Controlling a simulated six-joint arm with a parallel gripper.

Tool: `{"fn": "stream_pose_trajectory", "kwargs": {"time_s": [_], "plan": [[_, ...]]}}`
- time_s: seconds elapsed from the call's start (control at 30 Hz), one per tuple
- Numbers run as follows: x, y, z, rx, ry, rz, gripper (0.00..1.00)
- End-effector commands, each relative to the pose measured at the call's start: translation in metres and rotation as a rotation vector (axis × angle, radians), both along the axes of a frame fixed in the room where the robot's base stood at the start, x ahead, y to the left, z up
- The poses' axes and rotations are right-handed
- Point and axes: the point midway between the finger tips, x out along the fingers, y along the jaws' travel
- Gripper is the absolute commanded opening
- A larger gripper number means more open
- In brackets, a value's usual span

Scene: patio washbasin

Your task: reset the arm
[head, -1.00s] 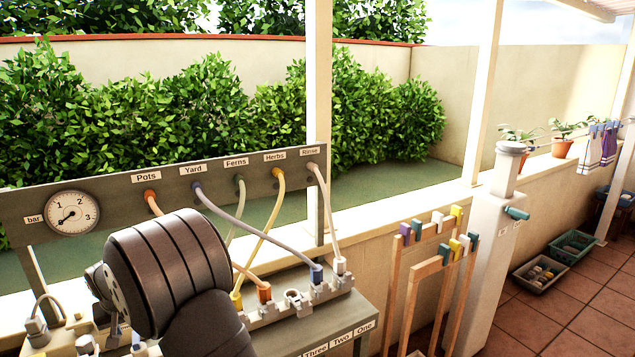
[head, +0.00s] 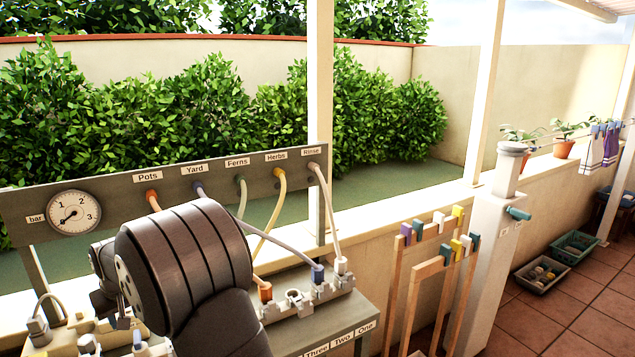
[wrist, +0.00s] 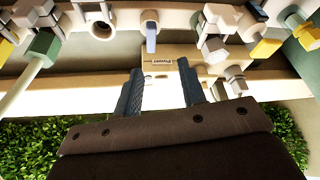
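My gripper (wrist: 160,72) shows in the wrist view with two dark fingers spread apart. I see nothing held between them; a pale labelled surface shows beyond the gap. Hose fittings lie past the fingertips, among them a blue-grey tab (wrist: 151,36) and a green fitting (wrist: 44,44) at the left. In the head view my arm's dark rounded link fills the lower left and hides the fingertips and part of the fitting rack.
A grey panel (head: 112,192) with a gauge (head: 74,217) carries several labelled hoses. An orange plug (head: 264,291), a blue plug (head: 318,274) and a white plug (head: 341,265) stand on the rack (head: 333,288). A wooden clip stand (head: 399,290) and a white post (head: 487,265) are at right.

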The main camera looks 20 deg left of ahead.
Motion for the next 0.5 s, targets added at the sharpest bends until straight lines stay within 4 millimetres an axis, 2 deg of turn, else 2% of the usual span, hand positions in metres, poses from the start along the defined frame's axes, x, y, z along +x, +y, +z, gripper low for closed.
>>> {"fn": "stream_pose_trajectory", "kwargs": {"time_s": [0.5], "plan": [[0.022, 0.020, -0.074, 0.014, -0.001, 0.265, 0.37]]}}
